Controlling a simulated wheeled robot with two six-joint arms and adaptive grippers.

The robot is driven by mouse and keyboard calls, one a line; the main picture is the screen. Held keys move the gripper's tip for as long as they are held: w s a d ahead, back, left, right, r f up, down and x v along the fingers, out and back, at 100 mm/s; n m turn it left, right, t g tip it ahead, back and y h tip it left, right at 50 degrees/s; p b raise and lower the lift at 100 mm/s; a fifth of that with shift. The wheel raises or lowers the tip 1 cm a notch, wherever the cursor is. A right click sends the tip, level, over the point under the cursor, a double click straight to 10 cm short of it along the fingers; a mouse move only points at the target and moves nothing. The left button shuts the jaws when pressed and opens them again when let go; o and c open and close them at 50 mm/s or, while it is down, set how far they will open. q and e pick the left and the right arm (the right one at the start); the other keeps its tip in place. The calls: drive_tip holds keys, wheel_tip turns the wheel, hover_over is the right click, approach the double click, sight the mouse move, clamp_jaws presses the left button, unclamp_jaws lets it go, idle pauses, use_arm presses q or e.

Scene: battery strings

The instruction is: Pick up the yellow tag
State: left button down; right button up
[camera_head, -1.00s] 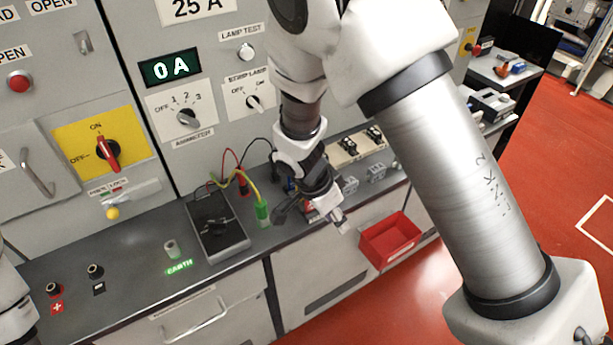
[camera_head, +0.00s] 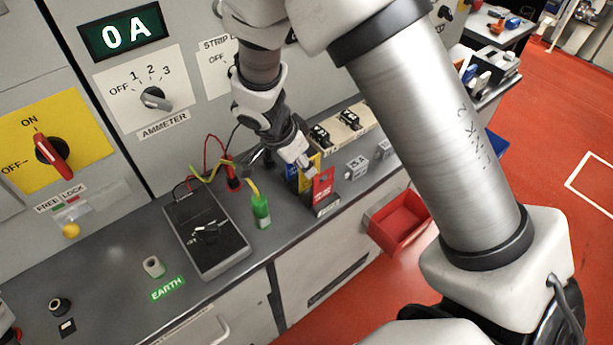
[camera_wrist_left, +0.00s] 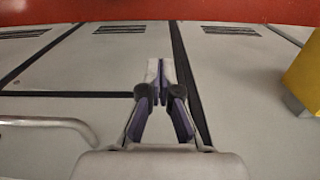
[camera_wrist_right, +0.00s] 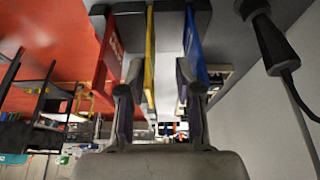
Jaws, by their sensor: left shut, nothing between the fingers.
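The yellow tag (camera_wrist_right: 150,45) stands on edge in a dark holder between a red tag (camera_wrist_right: 108,50) and a blue tag (camera_wrist_right: 192,42). My right gripper (camera_wrist_right: 157,75) is open, with one finger on each side of the yellow tag; I cannot tell whether either touches it. In the head view the red tag (camera_head: 322,186) and blue tag (camera_head: 292,178) show below the right gripper (camera_head: 298,158), and the yellow one is mostly hidden. My left gripper (camera_wrist_left: 160,72) is shut and empty, in front of grey cabinet doors.
A black meter (camera_head: 206,236) with leads and a green clip (camera_head: 261,210) lie left of the tags on the grey bench. Small grey blocks (camera_head: 356,166) stand to the right. A red bin (camera_head: 399,220) hangs at the bench front. A yellow object (camera_wrist_left: 304,75) is beside my left gripper.

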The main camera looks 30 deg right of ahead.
drive_tip(key=f, duration=0.1)
drive_tip(key=d+f, duration=0.1)
drive_tip(key=s+d+f, duration=0.1)
drive_tip(key=f, duration=0.1)
drive_tip(key=shift+s, duration=0.1)
drive_tip(key=shift+w+d+f, duration=0.2)
drive_tip(key=shift+w+f, duration=0.1)
drive_tip(key=shift+s+r, duration=0.1)
drive_tip(key=shift+s, duration=0.05)
clamp_jaws()
wheel_tip(320, 180, up, 28)
drive_tip(key=shift+b, duration=0.4)
